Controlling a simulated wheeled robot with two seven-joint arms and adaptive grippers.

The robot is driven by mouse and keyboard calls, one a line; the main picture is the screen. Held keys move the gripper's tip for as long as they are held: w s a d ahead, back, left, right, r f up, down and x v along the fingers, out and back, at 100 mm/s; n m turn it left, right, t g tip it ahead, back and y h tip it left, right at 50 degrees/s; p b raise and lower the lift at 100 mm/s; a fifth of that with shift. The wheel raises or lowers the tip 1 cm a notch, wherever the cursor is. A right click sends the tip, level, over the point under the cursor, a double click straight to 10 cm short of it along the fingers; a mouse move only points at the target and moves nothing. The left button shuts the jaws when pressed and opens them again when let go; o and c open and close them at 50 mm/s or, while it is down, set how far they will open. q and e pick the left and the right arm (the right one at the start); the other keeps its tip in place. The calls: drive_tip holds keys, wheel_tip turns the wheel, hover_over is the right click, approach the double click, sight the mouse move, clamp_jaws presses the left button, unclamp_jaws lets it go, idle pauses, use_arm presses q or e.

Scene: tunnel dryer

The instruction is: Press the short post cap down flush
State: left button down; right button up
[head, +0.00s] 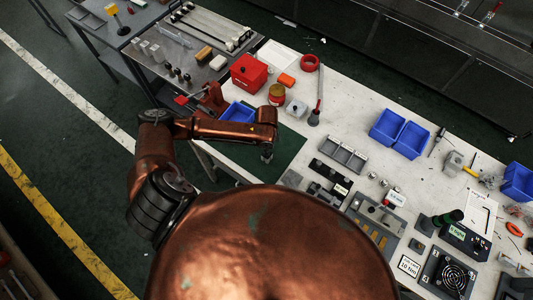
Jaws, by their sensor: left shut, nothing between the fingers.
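My left gripper (267,156) points down over the dark green mat (289,150) on the white bench; it is small here and looks shut and empty. I cannot tell for sure which piece is the short post cap. Several small metal cylinders (384,183) stand on the bench to the right of the gripper, beyond a black fixture (328,184). A grey plate (366,229) with a small upright piece and brass-coloured parts lies farther right. The gripper is apart from all of these. My right gripper is not in view.
A blue bin (238,112) stands behind my left forearm, with a red box (249,73) beyond it. A grey divided tray (343,153) lies right of the mat. Two blue bins (400,134) stand farther right. My copper-coloured body hides the bench's near part.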

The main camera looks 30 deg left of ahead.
use_arm(q)
drive_tip(key=shift+s+f+p, duration=0.15)
drive_tip(key=shift+f+p, duration=0.2)
drive_tip(key=shift+p, duration=0.75)
idle(2.6)
drive_tip(key=shift+r+p, duration=3.15)
drive_tip(key=shift+p, duration=0.2)
drive_tip(key=shift+f, duration=0.1)
